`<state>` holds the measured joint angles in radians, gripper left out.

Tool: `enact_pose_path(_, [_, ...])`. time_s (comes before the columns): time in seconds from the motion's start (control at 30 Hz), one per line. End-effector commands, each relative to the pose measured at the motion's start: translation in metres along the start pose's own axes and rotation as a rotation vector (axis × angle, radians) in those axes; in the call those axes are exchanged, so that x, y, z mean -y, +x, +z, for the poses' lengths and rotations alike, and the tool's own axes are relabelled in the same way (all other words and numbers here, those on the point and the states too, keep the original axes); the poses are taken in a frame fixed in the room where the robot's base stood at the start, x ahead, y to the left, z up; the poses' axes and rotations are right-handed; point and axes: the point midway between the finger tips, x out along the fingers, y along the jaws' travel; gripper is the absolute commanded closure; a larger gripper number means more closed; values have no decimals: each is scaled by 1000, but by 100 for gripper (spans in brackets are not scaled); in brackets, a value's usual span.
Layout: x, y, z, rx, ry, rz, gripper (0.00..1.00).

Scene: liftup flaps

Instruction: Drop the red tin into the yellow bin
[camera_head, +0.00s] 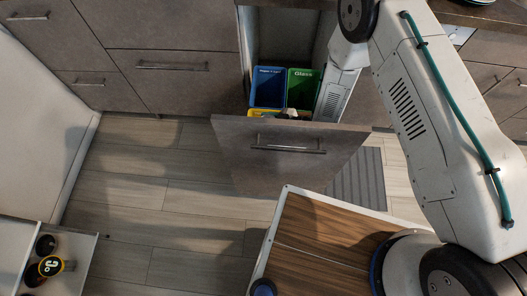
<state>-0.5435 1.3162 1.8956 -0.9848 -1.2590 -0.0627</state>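The yellow bin (262,112) shows only as a thin strip of rim inside the pulled-out drawer, in front of the blue and green bins. The drawer front hides the rest of it. My arm reaches down into the right side of the drawer. My gripper (290,114) seems to be the small pale and dark shape low over the yellow bin, mostly hidden behind the drawer front. I cannot tell whether its fingers are open or shut. I see no red tin; whether it is in the gripper or the bin is hidden.
The blue paper bin (268,87) and green glass bin (302,88) stand side by side in the drawer. The drawer front (288,150) juts out over the floor. A white open box (90,238) at lower left holds dark round items. The floor between is clear.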

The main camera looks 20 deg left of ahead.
Motion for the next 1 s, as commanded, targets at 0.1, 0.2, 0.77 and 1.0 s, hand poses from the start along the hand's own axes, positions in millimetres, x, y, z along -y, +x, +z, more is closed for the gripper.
enact_pose_path(0.1, [0,4,13,1,2,1,71])
enact_pose_path(0.2, [0,8,25,1,2,2,71])
enact_pose_path(0.77, [-1,17,50,0,2,3,71])
enact_pose_path(1.0, [-1,17,50,0,2,4,23])
